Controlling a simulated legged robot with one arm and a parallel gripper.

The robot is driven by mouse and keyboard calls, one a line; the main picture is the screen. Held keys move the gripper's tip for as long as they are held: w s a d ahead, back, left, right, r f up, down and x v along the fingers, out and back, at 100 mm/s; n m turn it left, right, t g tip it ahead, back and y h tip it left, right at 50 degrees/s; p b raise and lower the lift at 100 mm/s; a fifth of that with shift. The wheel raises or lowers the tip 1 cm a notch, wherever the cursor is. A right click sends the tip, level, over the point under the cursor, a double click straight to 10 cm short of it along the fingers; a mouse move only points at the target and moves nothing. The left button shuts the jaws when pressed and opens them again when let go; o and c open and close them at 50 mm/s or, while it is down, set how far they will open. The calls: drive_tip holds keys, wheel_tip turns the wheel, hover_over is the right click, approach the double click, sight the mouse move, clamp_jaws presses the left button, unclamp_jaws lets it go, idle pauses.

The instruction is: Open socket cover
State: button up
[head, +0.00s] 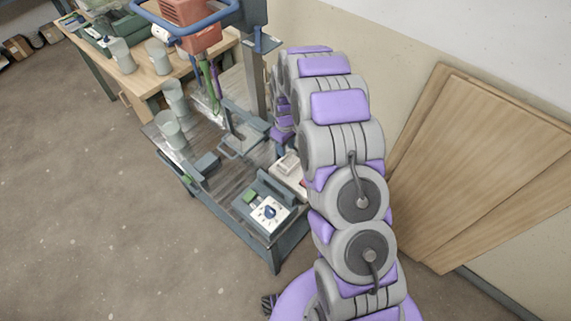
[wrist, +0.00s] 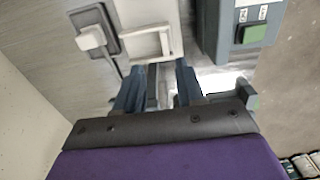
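In the wrist view a white socket box has a raised, pale square socket cover (wrist: 148,44) on its face. I cannot tell whether the cover is closed or slightly lifted. My gripper (wrist: 167,70) has its two dark fingers apart, with nothing seen between them. The fingertips are close to the lower edge of the cover; contact is unclear. A white plug (wrist: 91,38) with a cord sits on a grey plate left of the cover. In the head view the white box (head: 288,162) is partly hidden by my arm, and the fingers cannot be made out.
A grey control box with a dial (head: 268,212) and green button stands in front of the white box; its green button (wrist: 254,34) shows at right in the wrist view. Pale buckets (head: 173,97) stand at left. Wooden boards (head: 480,160) lean on the wall at right.

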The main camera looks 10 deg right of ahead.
sight(283, 166)
drive_tip(key=f, duration=0.3)
drive_tip(key=a+f+b, duration=0.1)
drive_tip(key=f, duration=0.5)
drive_tip(key=shift+a+f, duration=0.25)
drive_tip(key=shift+f, duration=0.15)
drive_tip(key=shift+d+f, duration=0.15)
drive_tip(key=shift+f, duration=0.1)
drive_tip(key=shift+d+f, duration=0.15)
drive_tip(key=shift+d, duration=0.2)
drive_tip(key=shift+c, duration=0.3)
drive_tip(key=shift+a, duration=0.4)
drive_tip(key=c, duration=0.5)
drive_tip(key=shift+d, duration=0.15)
clamp_jaws()
